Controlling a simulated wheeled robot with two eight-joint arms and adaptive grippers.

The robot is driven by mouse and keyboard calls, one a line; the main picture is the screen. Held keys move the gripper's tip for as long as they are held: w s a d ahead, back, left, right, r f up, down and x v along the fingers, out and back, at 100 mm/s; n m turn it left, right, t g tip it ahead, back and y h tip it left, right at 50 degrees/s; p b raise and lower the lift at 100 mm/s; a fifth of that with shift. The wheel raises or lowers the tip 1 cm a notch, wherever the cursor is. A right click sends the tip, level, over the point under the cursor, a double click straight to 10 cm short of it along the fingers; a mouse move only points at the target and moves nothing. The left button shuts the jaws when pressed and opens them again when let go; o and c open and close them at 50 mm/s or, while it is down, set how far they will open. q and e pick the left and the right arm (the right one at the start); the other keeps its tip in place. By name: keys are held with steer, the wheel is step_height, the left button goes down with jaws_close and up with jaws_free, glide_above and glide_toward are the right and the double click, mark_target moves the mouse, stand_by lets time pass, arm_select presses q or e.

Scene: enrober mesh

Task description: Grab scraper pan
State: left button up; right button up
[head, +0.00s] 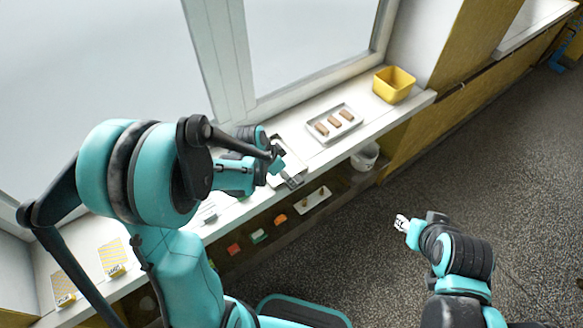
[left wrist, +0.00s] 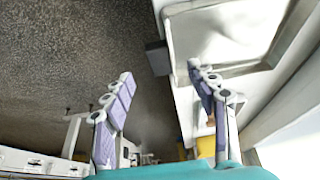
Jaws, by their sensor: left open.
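A pale, shallow pan, which looks like the scraper pan (head: 292,163), lies on the white sill, partly hidden behind my left gripper (head: 273,162). Its dark grey handle (head: 292,182) sticks out over the sill's front edge. In the left wrist view the pan (left wrist: 215,32) is at the top right, and the grey handle (left wrist: 157,57) shows between the tips of my left gripper (left wrist: 160,76). The left gripper is open, with nothing between its fingers that I can see held. My right gripper (head: 402,222) is over the floor, away from the sill; its jaw opening is too small to tell.
A white tray (head: 353,112) with brown bars and a yellow bin (head: 394,86) stand right of the pan. A white bucket (head: 366,156) and small coloured items sit lower, under the sill. Striped cards (head: 113,258) lie at the left. The window bounds the back; the floor (head: 480,150) is clear.

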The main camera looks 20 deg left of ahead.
arm_select(q)
steer(key=x, duration=0.2)
steer(key=b+x, duration=0.1)
steer(key=x, duration=0.1)
steer(key=b+x, duration=0.1)
steer(key=x, duration=0.1)
steer(key=shift+w+d+r, duration=0.1)
steer(key=shift+w+d, duration=0.2)
steer(key=shift+w+f, duration=0.15)
steer(key=shift+f, duration=0.15)
steer(key=shift+r, duration=0.1)
steer(key=shift+c, duration=0.3)
jaws_close()
